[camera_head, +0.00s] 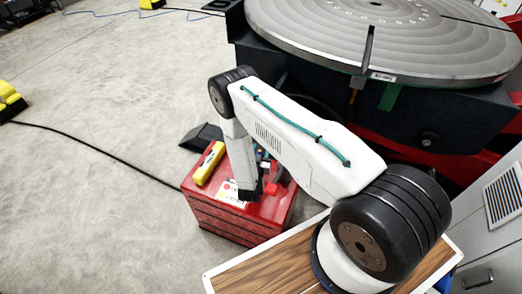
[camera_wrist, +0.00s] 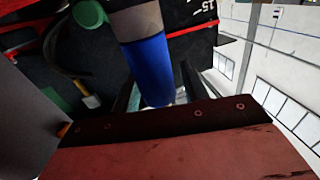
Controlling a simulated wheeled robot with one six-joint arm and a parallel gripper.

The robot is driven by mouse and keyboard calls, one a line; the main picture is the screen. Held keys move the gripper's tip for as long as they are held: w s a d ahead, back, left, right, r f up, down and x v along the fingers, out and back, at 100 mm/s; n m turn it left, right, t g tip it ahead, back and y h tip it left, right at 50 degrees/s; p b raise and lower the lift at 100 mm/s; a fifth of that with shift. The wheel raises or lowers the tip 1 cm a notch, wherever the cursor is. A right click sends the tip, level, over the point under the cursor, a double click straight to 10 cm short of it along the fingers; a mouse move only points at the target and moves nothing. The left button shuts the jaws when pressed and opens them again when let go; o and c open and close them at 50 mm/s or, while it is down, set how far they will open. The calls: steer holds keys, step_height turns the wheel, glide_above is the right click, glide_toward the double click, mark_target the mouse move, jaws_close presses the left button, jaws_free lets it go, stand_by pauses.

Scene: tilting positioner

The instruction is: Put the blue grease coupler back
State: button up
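A blue cylinder, which looks like the grease coupler (camera_wrist: 150,68), is in the middle of the wrist view, with a grey and pale collar at its upper end. Dark finger-like parts of my gripper (camera_wrist: 157,95) flank it on the left and right. Whether they touch or squeeze it is not clear. In the head view, my gripper (camera_head: 250,190) points down at the top of a red toolbox (camera_head: 243,228), largely hidden by my arm. I cannot make out the coupler for certain there.
A yellow object (camera_head: 209,163) and a white label lie on the toolbox top. A large round tilting table (camera_head: 400,40) stands behind my arm at the upper right. A wood-topped surface (camera_head: 265,272) is in front. Open concrete floor lies to the left, crossed by a black cable.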

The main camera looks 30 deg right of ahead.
steer(key=shift+f, duration=0.4)
